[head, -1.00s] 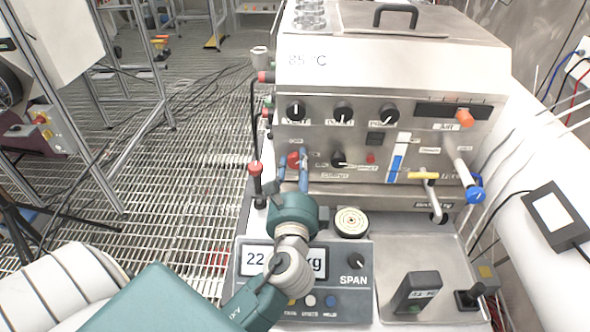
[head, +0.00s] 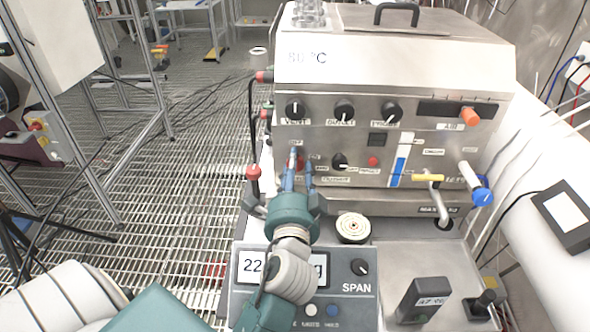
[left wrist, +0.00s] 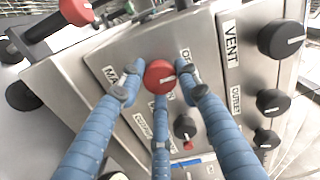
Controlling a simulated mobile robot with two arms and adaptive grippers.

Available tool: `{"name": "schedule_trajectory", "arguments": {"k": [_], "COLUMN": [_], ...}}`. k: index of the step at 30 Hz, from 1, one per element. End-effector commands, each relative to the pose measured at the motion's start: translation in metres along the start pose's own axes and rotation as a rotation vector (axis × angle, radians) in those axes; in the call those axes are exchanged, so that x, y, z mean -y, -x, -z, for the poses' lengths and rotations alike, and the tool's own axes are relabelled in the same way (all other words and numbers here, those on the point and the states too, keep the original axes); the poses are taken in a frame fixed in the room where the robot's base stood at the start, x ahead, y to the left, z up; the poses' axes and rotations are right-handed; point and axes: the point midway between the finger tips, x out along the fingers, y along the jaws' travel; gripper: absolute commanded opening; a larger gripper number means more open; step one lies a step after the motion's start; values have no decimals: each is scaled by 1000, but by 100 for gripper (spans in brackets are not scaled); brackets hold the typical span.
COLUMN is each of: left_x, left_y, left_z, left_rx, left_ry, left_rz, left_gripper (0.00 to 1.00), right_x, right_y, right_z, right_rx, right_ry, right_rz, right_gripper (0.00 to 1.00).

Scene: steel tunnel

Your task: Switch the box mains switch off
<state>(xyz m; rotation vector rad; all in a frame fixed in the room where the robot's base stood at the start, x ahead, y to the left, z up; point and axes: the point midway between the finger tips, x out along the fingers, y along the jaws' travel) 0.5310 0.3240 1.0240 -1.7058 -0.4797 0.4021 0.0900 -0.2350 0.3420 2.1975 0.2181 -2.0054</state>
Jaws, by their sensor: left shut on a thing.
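The box (head: 395,65) is a steel unit with a white top panel, black knobs and labels on its front. My left gripper (head: 298,165) has blue fingers and reaches the knob from the front. My right gripper is in neither view.
A scale with a SPAN knob (head: 360,267) stands below my left gripper. A round pale disc (head: 353,227) lies beside the hand. A yellow-handled tap (head: 428,178) and a blue knob (head: 482,196) stick out at the right. A red-ended lever (head: 253,172) stands left of the fingers.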

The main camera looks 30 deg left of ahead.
Motion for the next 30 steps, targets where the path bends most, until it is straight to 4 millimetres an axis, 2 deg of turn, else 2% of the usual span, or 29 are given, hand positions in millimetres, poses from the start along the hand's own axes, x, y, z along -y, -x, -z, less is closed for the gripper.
{"name": "schedule_trajectory", "arguments": {"k": [17,18,20,30], "left_x": [1,2,2,1], "left_y": [0,0,0,0], "left_z": [4,4,3,1], "left_rx": [-9,-9,-8,-2], "left_ry": [35,34,34,30], "left_rz": [2,2,2,2], "left_gripper": [7,39,51,51], "right_x": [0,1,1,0], "right_y": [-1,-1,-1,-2], "right_z": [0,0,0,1], "right_rx": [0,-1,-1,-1], "right_ry": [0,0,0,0], "right_rz": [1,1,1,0], "right_gripper": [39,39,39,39]}}
